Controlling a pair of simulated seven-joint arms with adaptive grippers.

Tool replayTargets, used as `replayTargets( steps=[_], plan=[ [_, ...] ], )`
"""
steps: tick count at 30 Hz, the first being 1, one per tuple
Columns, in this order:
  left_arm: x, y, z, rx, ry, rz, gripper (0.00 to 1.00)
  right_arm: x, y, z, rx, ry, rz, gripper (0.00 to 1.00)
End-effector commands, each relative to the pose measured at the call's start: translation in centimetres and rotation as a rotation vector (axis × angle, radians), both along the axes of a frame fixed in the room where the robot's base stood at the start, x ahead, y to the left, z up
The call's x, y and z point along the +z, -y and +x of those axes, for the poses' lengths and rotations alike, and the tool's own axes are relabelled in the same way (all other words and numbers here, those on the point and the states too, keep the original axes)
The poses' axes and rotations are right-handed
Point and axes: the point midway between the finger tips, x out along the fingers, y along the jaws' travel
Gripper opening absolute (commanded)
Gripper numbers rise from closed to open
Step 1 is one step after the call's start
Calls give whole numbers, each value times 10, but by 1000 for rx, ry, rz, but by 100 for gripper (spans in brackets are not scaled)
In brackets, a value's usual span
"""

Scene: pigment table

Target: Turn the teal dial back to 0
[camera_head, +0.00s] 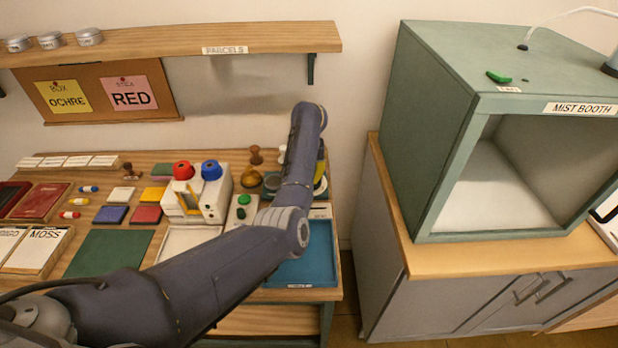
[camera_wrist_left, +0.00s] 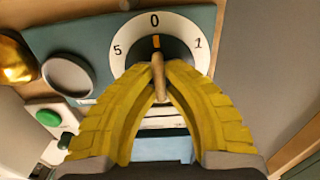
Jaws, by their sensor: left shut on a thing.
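The dial shows in the left wrist view with a white number ring (camera_wrist_left: 118,50) on a teal panel (camera_wrist_left: 80,38). The ring reads 5, 0 and 1, with 0 at the top. The orange mark (camera_wrist_left: 156,42) on its dark centre points at 0. My left gripper (camera_wrist_left: 158,80) has its yellow fingers closed on the dial's tan handle (camera_wrist_left: 158,68). In the head view my left arm reaches over the table's right end and hides most of the dial and the gripper. My right gripper is in neither view.
A green button (camera_wrist_left: 48,118) on a white box and a round grey dish (camera_wrist_left: 68,75) sit left of the dial. A blue tray (camera_head: 300,268) lies in front. The mist booth (camera_head: 440,130) stands to the right, across a gap.

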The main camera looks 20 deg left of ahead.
Motion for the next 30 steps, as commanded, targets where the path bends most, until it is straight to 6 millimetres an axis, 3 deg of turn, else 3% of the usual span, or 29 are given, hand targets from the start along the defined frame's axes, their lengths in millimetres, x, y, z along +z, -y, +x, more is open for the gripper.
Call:
replayTargets(
  steps=[5, 6, 11, 22, 30],
  plan=[
    [-1, 0, -1, 0, -2, -1, 0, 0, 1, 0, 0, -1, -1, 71],
    [-1, 0, -1, 0, -2, -1, 14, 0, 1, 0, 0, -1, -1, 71],
    [-1, 0, 0, 0, -2, -1, 33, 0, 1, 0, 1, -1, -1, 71],
    [6, 0, 0, 0, 1, 1, 33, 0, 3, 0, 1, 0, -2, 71],
    [44, 0, 1, 0, 2, 2, 33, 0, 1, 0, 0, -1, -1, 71]
  ],
)
